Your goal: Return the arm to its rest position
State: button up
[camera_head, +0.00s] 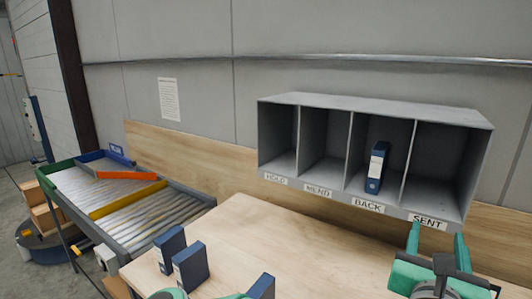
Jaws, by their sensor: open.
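My gripper (438,238) is at the lower right, with two green fingers spread apart and nothing between them. It is in front of the grey shelf unit (370,105), below the compartment labelled SENT. More green parts, apparently of my arm, show at the bottom edge. A blue binder with a white label (377,167) stands upright in the compartment labelled BACK, apart from my gripper. The compartments labelled HOLD, MEND and SENT look empty.
A wooden table (290,240) lies below the shelf, its middle bare. Two dark blue binders (170,250) (190,267) stand at its left, and another blue one (262,287) is cut off at the bottom edge. A roller conveyor (150,215) with coloured rails stands at the left.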

jog(key=s+a+f+n+t+y, duration=0.25)
jog(key=a+f+n, duration=0.8)
jog(key=n, duration=0.75)
jog(key=s+a+f+n+t+y, duration=0.25)
jog(key=a+f+n, duration=0.45)
jog(key=f+n, duration=0.9)
jog(key=s+a+f+n+g+y, duration=0.2)
jog(key=s+a+f+n+y, duration=0.2)
jog(key=s+a+f+n, duration=0.45)
jog(key=s+a+f+g, duration=0.1)
jog(key=s+a+f, duration=0.2)
jog(key=s, duration=0.5)
jog(key=s+a+f+g+y, duration=0.1)
jog(key=s+a+f, duration=0.2)
jog(key=s, duration=0.6)
jog(key=shift+s+f+g, duration=0.3)
jog(key=shift+f, duration=0.4)
